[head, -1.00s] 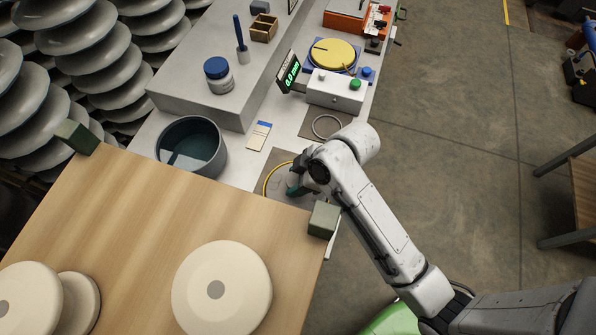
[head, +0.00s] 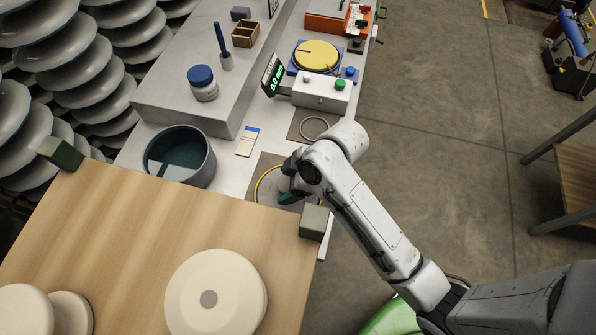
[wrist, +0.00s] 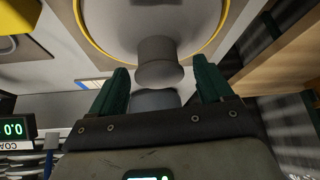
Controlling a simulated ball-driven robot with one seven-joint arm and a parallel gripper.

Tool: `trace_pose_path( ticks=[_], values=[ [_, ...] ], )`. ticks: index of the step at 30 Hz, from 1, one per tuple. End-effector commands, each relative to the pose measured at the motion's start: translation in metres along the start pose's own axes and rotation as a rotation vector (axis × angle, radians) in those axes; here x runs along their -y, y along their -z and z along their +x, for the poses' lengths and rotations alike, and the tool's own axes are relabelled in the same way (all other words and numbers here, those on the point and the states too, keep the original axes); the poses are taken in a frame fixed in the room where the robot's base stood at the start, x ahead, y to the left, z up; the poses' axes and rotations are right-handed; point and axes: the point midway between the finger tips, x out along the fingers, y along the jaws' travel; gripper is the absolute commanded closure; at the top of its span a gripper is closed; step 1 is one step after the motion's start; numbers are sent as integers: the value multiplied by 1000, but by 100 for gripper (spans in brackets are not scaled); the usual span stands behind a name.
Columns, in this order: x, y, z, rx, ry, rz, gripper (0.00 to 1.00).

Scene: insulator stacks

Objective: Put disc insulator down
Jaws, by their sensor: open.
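A pale grey disc insulator (wrist: 105,22) lies within a yellow ring (wrist: 88,33), with its grey central cap (wrist: 160,62) facing my gripper. In the head view the yellow ring (head: 257,185) shows on a mat on the bench, and the disc is largely hidden by my arm. My gripper (wrist: 161,68) is open. Its two green fingers are on either side of the cap, with a visible gap at each side.
A wooden table (head: 120,240) with cream discs (head: 235,275) and green corner blocks (head: 313,222) stands close in front. A dark round tub (head: 207,160), a colour card (head: 247,142) and a thin pale ring (head: 314,127) lie nearby. A white button box (head: 315,95) stands farther back.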

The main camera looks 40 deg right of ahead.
Motion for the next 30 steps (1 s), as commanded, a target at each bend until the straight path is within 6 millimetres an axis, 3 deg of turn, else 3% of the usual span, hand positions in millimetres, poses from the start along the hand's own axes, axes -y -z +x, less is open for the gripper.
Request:
trace_pose_path(
  ticks=[16, 26, 30],
  values=[
    [-1, 0, -100, -3, -4, 1, 20],
    [0, -1, -115, 2, -1, 4, 20],
    [8, -27, -106, 76, -17, 139, 20]
  ],
)
